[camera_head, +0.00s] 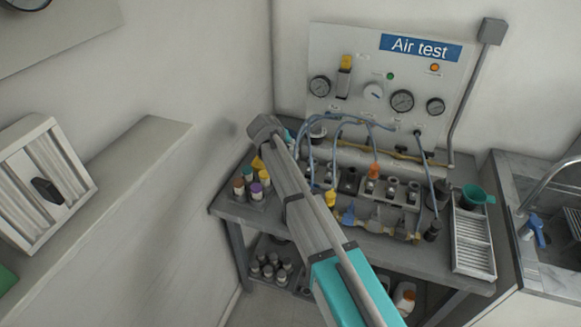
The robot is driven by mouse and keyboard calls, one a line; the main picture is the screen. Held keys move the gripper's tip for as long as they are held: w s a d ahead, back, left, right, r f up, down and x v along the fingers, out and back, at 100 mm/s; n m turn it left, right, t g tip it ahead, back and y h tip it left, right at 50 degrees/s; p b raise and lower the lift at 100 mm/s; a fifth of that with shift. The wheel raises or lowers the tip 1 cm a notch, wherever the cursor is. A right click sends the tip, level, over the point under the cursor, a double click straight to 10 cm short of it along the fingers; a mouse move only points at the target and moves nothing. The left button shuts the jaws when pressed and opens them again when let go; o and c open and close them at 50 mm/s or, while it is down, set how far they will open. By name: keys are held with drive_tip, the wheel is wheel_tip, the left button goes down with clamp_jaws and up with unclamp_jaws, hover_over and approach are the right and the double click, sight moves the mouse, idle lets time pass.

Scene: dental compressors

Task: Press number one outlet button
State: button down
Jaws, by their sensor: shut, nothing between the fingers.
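The Air test panel (355,50) stands upright at the back of the bench. It carries several round gauges, such as the large one (402,101), a white dial (373,92), a small green button or lamp (390,76) and an orange one (434,68). A grey block with several outlets (392,187) sits on the bench below, with an orange cap (374,171). I cannot tell which part is the number one outlet button; labels are too small. My arm crosses the middle, its visible end left of the panel. My gripper's fingers do not show.
The bench (384,249) holds blue hoses, capped bottles (258,191) at left, and a white slotted tray (473,240) with a green cup (474,195) at right. A sink (555,205) stands far right. A wall ledge (140,150) lies at left.

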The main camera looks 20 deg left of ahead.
drive_tip(key=shift+f+b, duration=3.65)
drive_tip(key=shift+f, duration=0.25)
drive_tip(key=shift+f, duration=0.15)
drive_tip(key=shift+f+b, duration=0.3)
drive_tip(key=shift+b, duration=0.15)
drive_tip(key=shift+f+b, duration=0.45)
drive_tip(key=shift+r, duration=0.2)
drive_tip(key=shift+r+p, duration=0.75)
drive_tip(key=shift+p, duration=0.2)
drive_tip(key=shift+r+p, duration=2.5)
